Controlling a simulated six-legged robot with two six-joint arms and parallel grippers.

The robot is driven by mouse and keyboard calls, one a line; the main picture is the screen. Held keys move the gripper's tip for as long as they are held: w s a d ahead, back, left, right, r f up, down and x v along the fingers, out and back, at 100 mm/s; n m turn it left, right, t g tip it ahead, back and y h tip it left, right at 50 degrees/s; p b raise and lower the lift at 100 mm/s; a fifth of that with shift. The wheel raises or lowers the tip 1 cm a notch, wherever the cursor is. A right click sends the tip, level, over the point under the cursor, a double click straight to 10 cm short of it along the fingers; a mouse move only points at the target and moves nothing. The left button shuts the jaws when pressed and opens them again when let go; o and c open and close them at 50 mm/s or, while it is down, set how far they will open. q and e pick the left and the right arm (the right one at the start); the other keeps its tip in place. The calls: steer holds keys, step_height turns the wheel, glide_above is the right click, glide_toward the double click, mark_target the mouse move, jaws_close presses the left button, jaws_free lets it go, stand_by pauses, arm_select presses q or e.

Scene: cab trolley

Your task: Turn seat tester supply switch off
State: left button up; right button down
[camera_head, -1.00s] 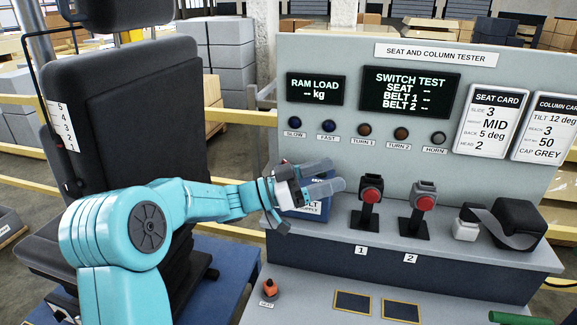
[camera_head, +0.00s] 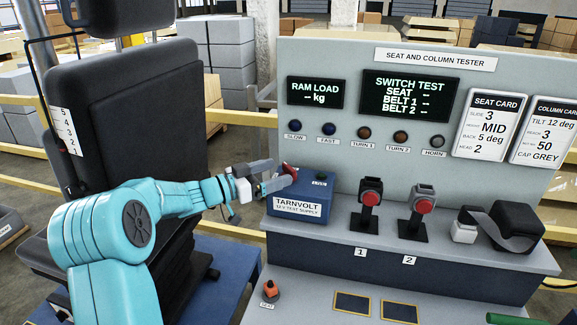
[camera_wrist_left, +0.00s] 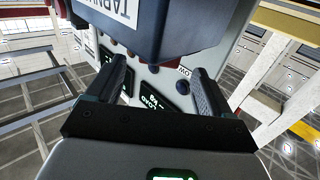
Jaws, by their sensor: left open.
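The seat tester supply is a dark blue box labelled TARNVOLT 12V TEST SUPPLY (camera_head: 285,209), standing at the left end of the bench shelf. A red switch part (camera_head: 290,169) shows at its top left, beside my left gripper's fingers; its on or off position is unclear. My left gripper (camera_head: 274,178) is open at the upper left of the box. In the left wrist view the box (camera_wrist_left: 165,28) fills the top middle, above my open fingers (camera_wrist_left: 158,75). A dark red part (camera_wrist_left: 172,62) lies between them; contact is unclear. My right gripper is out of view.
Two red-buttoned stands (camera_head: 369,205) are right of the box, then a black belt unit (camera_head: 517,222). The tester panel (camera_head: 330,160) rises behind. A black seat (camera_head: 130,110) stands left. An orange-topped control (camera_head: 270,289) is on the lower bench.

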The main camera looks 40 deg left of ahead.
mark_target(288, 170)
arm_select(q)
steer(key=x, duration=0.5)
